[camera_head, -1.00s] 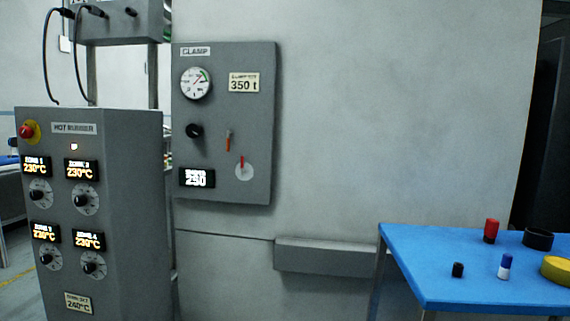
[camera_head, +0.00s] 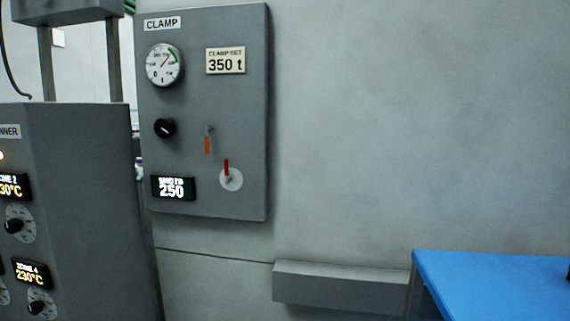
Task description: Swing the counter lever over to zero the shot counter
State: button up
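The grey CLAMP panel (camera_head: 250,120) is on the wall left of centre. Its shot counter (camera_head: 173,187), a black display at the lower left, reads 250. To its right, a short red lever (camera_head: 227,167) points up from a white round plate (camera_head: 233,182). Above it, an orange-handled lever (camera_head: 207,145) hangs down from a small grey pivot. No label shows which of the two is the counter lever. My gripper is not in view.
The panel also has a pressure gauge (camera_head: 165,65), a black knob (camera_head: 164,128) and a 350 t plate (camera_head: 226,60). A grey hot runner cabinet (camera_head: 90,180) stands at left. A grey wall box (camera_head: 340,287) and blue table (camera_head: 490,285) are at lower right.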

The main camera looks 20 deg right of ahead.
aim_at(226, 170)
jog(key=i+j+z, duration=0.2)
jog(key=i, duration=0.3)
jog(key=i+j+z, duration=0.25)
jog(key=i+j, duration=0.2)
jog(key=k+l+u, duration=0.1)
jog(key=u, duration=0.2)
jog(key=k+u, duration=0.35)
jog(key=i+l, duration=0.05)
jog(key=i, duration=0.05)
